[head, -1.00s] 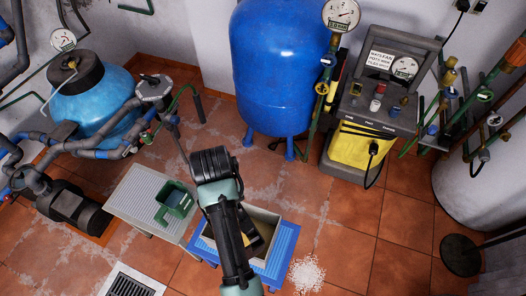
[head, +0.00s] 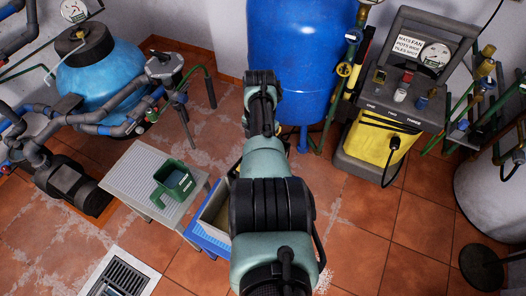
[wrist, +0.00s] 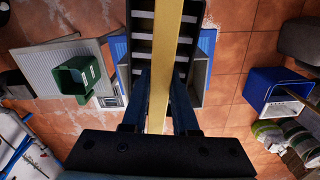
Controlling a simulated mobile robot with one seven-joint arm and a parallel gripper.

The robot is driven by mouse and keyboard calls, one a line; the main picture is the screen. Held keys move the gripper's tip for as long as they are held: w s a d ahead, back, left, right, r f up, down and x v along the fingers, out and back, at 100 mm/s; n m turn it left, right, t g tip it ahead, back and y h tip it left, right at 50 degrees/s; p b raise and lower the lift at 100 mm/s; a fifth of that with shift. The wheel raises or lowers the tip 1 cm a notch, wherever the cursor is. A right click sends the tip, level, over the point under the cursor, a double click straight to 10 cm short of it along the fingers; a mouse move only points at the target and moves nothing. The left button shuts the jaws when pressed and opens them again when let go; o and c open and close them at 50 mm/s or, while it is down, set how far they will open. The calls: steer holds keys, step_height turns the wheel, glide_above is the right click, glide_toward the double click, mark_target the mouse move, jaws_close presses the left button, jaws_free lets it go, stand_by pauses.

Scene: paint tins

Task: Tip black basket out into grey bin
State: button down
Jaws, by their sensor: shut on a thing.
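In the wrist view my gripper (wrist: 158,100) is shut on a long yellow strip (wrist: 165,50), which runs between its fingers. The strip joins a slatted black basket (wrist: 141,30) with pale gaps, seen from close above. Its contents cannot be made out. Behind and below the basket is the grey bin (wrist: 203,72), on a blue stand (wrist: 208,42). In the head view my arm hides the gripper and most of the basket. Part of the grey bin (head: 214,212) shows left of the arm, with the blue stand (head: 205,240) around it.
A green jug (head: 173,182) stands on a grey ribbed table (head: 128,180) left of the bin. A blue tank (head: 296,60) and a yellow-and-grey machine (head: 380,140) stand behind. The wrist view shows a blue box (wrist: 275,88) at right.

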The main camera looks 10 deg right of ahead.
steer(key=shift+w+d+f+n, duration=0.15)
steer(key=shift+d+n, duration=0.2)
steer(key=shift+n, duration=0.55)
steer(key=shift+b, duration=0.3)
steer(key=p, duration=0.1)
steer(key=f+p, duration=0.1)
steer(key=shift+s+a+f+t+p, duration=0.15)
steer(key=shift+s+t+p, duration=0.05)
steer(key=shift+t+p, duration=0.15)
steer(key=shift+f+t+h, duration=0.25)
steer(key=shift+f+h, duration=0.25)
steer(key=shift+f, duration=0.4)
